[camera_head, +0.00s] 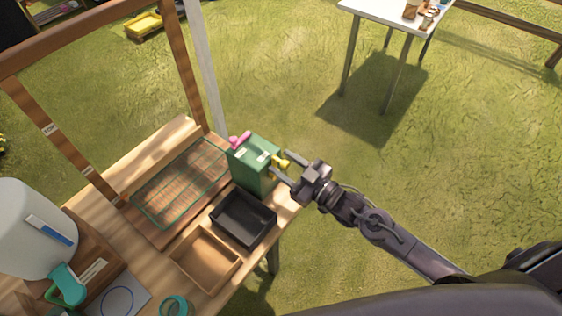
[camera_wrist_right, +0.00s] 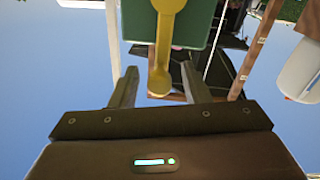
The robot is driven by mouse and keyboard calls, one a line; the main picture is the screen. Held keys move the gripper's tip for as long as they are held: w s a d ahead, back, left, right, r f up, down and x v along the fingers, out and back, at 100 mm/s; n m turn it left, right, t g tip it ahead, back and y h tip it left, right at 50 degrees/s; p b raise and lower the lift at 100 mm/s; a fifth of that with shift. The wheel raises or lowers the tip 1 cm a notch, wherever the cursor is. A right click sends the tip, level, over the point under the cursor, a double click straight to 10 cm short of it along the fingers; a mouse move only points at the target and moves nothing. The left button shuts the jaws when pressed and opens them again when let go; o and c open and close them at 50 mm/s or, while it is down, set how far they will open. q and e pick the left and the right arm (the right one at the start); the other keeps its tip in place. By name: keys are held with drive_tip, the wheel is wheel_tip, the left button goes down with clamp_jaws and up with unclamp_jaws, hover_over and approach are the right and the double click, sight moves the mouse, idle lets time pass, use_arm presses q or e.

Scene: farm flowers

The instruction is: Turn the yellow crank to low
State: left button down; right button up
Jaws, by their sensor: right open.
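The yellow crank (camera_head: 281,163) is on the right side of a green box (camera_head: 254,168) that stands at the right end of the wooden table. My right gripper (camera_head: 283,173) is open beside the crank. In the right wrist view the crank (camera_wrist_right: 165,45) runs down from the green box (camera_wrist_right: 190,20), and its rounded knob end lies between the two open fingers of my right gripper (camera_wrist_right: 160,88). I cannot tell whether a finger touches it. The small labels on the box are too small to read. My left gripper is not in view.
A black tray (camera_head: 243,219) and a wooden tray (camera_head: 205,258) sit in front of the green box. A green wire rack (camera_head: 182,184) lies left of it. A pink piece (camera_head: 240,139) is on the box's far top edge.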

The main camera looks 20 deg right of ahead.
drive_tip(key=b+v, duration=0.1)
drive_tip(key=v, duration=0.5)
drive_tip(key=shift+s, duration=0.1)
idle(0.3)
drive_tip(key=d+f+m+g+h, duration=0.1)
drive_tip(key=d+f+h, duration=0.15)
drive_tip(key=f, duration=0.35)
drive_tip(key=d+f+m+h+b, duration=0.1)
drive_tip(key=d+f, duration=0.2)
drive_tip(key=f, duration=0.3)
drive_tip(key=d+f+m+g+h, duration=0.1)
drive_tip(key=d+f+h, duration=0.1)
drive_tip(key=f, duration=0.3)
drive_tip(key=s+d+f+m+g+h, duration=0.15)
drive_tip(key=s+f, duration=0.25)
drive_tip(key=f, duration=0.4)
drive_tip(key=s+d+f+m+g+h, duration=0.1)
drive_tip(key=s+d+f+g+h, duration=0.1)
drive_tip(key=s+f, duration=0.5)
drive_tip(key=s+a+f+g, duration=0.2)
drive_tip(key=s+f+g, duration=0.2)
drive_tip(key=s+f, duration=0.5)
drive_tip(key=s+a+f+m+g+h+b, duration=0.1)
drive_tip(key=s+a+f+g, duration=0.2)
drive_tip(key=s+f, duration=0.6)
drive_tip(key=s+g, duration=0.1)
drive_tip(key=s, duration=0.5)
drive_tip(key=shift+f, duration=0.35)
